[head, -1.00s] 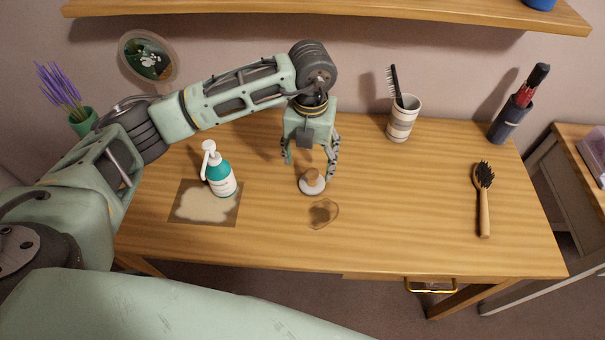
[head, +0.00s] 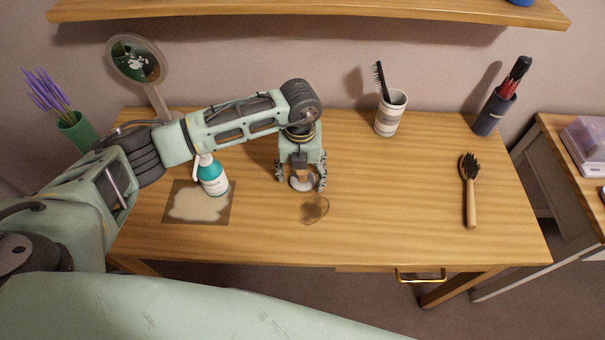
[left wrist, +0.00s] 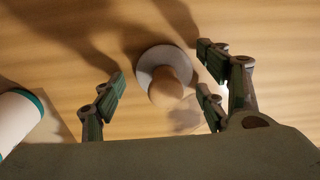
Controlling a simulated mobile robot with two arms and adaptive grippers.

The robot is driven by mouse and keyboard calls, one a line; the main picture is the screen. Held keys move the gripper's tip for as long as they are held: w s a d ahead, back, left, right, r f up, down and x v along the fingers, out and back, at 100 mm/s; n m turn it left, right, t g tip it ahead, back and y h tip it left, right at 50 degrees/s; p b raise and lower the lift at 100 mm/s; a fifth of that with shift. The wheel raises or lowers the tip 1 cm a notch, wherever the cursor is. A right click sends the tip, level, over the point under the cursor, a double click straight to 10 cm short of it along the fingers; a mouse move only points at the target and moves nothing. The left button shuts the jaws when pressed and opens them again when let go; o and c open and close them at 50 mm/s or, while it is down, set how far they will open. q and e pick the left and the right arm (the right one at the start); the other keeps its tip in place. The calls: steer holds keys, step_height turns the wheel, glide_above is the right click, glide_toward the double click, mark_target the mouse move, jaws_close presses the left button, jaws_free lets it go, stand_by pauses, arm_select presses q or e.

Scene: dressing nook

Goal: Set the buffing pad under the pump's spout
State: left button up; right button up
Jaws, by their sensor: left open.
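The buffing pad (head: 303,184) is a pale round disc with a wooden knob, lying on the table. It also shows in the left wrist view (left wrist: 150,57), with the knob towards the camera. My left gripper (head: 302,180) is open and pointed down over the pad, its fingers on either side of the knob. In the left wrist view the fingers (left wrist: 165,98) look apart from the knob. My right gripper is not in view.
The mat (head: 228,214) bears a cream patch. A brown stain (head: 314,209) lies just in front of the pad. A striped cup (head: 390,114) with a comb, a dark holder (head: 494,113) and a hairbrush (head: 470,195) stand or lie to the right. The table's front is clear.

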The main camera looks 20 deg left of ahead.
arm_select(q)
steer(key=shift+c, duration=0.3)
steer(key=c, duration=1.1)
steer(key=shift+r, duration=0.15)
